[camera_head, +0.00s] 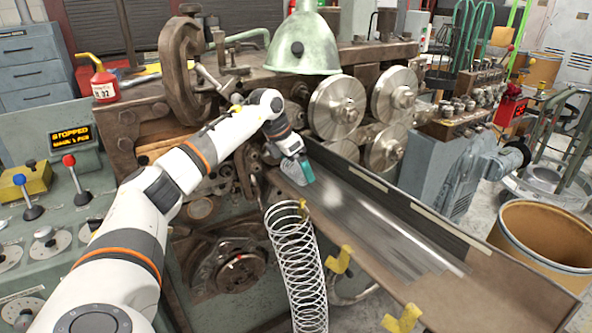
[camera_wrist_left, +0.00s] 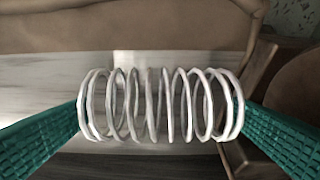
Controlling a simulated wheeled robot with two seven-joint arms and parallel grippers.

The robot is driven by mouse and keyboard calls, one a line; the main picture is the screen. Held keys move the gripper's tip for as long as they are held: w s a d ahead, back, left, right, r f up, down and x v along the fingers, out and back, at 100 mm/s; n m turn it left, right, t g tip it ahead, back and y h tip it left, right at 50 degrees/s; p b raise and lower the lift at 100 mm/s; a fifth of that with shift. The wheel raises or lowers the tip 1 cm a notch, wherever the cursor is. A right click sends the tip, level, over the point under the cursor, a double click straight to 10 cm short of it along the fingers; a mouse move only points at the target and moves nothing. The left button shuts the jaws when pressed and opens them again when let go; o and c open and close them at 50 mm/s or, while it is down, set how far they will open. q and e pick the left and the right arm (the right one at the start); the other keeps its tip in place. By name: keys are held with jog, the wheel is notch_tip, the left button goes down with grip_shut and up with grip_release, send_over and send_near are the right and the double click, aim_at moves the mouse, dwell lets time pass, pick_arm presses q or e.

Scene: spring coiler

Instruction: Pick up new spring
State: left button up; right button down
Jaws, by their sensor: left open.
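My left gripper (camera_head: 299,172) is at the top end of the metal chute (camera_head: 375,215), below the machine's rollers, with its teal fingers pointing down. In the left wrist view a short white coil spring (camera_wrist_left: 163,105) lies sideways across the picture between the two teal fingers. Its left and right ends are at or very close to the finger tips, and I cannot tell if they touch. The jaws are open. In the head view this spring is hidden by the gripper. My right gripper is not in view.
A long white coil spring (camera_head: 297,262) hangs in front of the chute, below my left gripper. Large metal rollers (camera_head: 337,107) and a green lamp shade (camera_head: 303,45) are close behind. A brown drum (camera_head: 545,240) stands at the right. A control panel with levers (camera_head: 75,180) is at the left.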

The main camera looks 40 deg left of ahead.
pick_arm(q)
jog(key=c, duration=1)
jog(key=shift+r, duration=0.1)
